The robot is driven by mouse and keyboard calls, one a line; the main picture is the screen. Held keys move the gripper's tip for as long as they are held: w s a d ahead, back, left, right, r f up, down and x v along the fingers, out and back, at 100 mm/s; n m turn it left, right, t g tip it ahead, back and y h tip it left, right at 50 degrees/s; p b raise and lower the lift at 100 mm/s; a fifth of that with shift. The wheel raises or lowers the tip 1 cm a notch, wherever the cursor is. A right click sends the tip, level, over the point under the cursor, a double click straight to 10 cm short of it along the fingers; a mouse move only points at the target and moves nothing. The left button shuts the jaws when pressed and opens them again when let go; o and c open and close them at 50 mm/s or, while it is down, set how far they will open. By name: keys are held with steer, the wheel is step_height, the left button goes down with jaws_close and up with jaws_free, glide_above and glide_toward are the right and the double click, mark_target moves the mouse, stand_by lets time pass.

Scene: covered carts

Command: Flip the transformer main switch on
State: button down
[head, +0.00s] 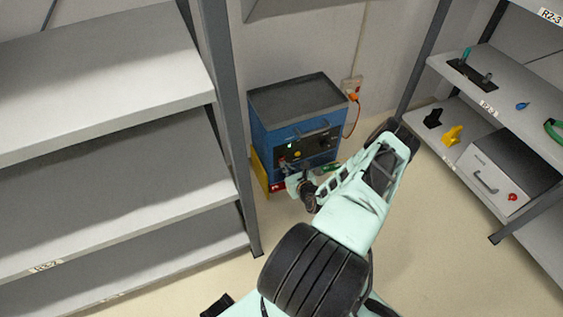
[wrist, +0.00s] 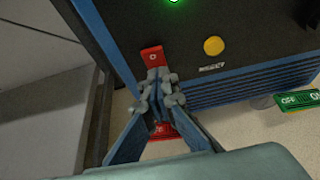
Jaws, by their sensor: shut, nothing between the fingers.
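The transformer (head: 272,138) is a blue box with a dark top and a black front panel, standing on the floor by the back wall. In the wrist view its black panel (wrist: 255,22) carries a yellow round knob (wrist: 213,46) and a lit green lamp (wrist: 173,1). A red plate marked 0 (wrist: 152,55) lies directly behind my fingertips. My gripper (wrist: 158,82) is shut and empty in front of this plate, covering its middle. The switch lever is hidden, so its position and any contact cannot be told. In the head view my gripper (head: 291,180) is low at the transformer's front.
A green OFF/ON label (wrist: 298,100) lies right of my gripper. An orange plug and cord (head: 353,97) hang at a wall socket. Grey shelves (head: 105,75) stand close on the left; a loaded rack (head: 470,90) stands on the right. Open floor (head: 440,240) lies at right.

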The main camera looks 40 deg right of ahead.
steer(key=shift+r, duration=0.3)
steer(key=shift+r+p, duration=0.75)
steer(key=shift+p, duration=0.1)
steer(key=shift+f, duration=0.1)
